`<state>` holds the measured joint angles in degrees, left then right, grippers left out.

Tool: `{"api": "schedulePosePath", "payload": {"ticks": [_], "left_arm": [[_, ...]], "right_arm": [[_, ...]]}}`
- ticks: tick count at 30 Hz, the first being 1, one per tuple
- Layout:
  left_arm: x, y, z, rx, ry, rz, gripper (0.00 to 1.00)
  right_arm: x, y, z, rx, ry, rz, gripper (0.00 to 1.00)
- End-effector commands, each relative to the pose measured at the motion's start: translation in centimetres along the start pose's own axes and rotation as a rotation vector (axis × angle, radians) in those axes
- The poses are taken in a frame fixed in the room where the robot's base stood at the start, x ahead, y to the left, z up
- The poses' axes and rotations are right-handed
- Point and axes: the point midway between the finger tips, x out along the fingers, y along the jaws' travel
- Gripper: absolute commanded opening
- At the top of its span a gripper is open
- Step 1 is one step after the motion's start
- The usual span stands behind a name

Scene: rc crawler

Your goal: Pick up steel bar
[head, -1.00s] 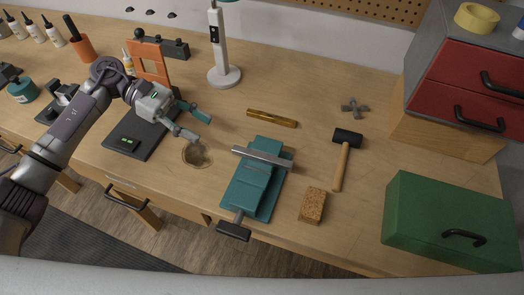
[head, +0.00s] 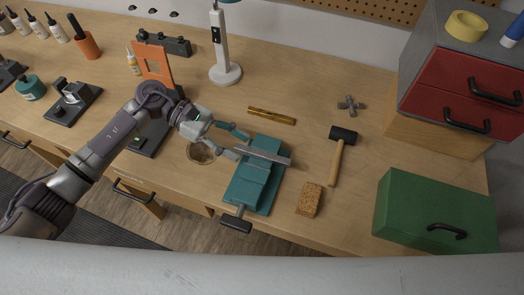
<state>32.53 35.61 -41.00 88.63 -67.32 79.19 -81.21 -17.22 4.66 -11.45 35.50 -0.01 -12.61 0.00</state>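The steel bar (head: 268,156) is a flat grey strip. It lies across the teal vise (head: 250,185) on the workbench. My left gripper (head: 242,146) is at the bar's left end. Its fingers are spread, the teal-tipped one on the far side and the grey one near the bar's end. I cannot tell whether either finger touches the bar. My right gripper is not in view.
A brass level (head: 271,117) lies behind the vise. A round dish (head: 201,152) is under my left gripper. A white lamp (head: 222,50) stands behind.

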Motion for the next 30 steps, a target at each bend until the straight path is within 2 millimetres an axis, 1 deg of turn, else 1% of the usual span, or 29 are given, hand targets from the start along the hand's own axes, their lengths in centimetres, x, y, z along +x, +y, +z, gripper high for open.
{"api": "schedulePosePath", "payload": {"ticks": [1, 5, 6, 8, 9, 22, 26, 30], "left_arm": [[0.0, 0.0, 0.0, 0.0, 0.0, 0.0, 0.4], [0.0, 0.0, 0.0, 0.0, 0.0, 0.0, 0.19], [-0.1, 0.0, 0.0, 0.0, 0.0, 0.0, 0.12], [-0.1, 0.0, 0.0, 0.0, 0.0, 0.0, 0.02], [-0.1, 0.0, 0.0, 0.0, 0.0, 0.0, 0.0], [-0.2, 0.1, 0.3, 0.001, 0.0, 0.001, 0.0], [-0.6, 0.1, 1.3, 0.004, 0.001, 0.001, 0.0], [-1.5, 0.1, 3.4, 0.008, 0.001, 0.002, 0.0]], "right_arm": [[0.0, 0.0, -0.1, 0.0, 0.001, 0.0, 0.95], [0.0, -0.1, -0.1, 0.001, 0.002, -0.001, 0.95], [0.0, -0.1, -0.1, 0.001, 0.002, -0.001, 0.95], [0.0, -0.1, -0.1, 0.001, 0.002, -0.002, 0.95], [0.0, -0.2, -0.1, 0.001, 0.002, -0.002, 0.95], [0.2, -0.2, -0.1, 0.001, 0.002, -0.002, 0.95], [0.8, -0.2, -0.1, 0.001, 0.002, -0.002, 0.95], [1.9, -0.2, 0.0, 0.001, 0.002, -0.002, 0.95]]}}
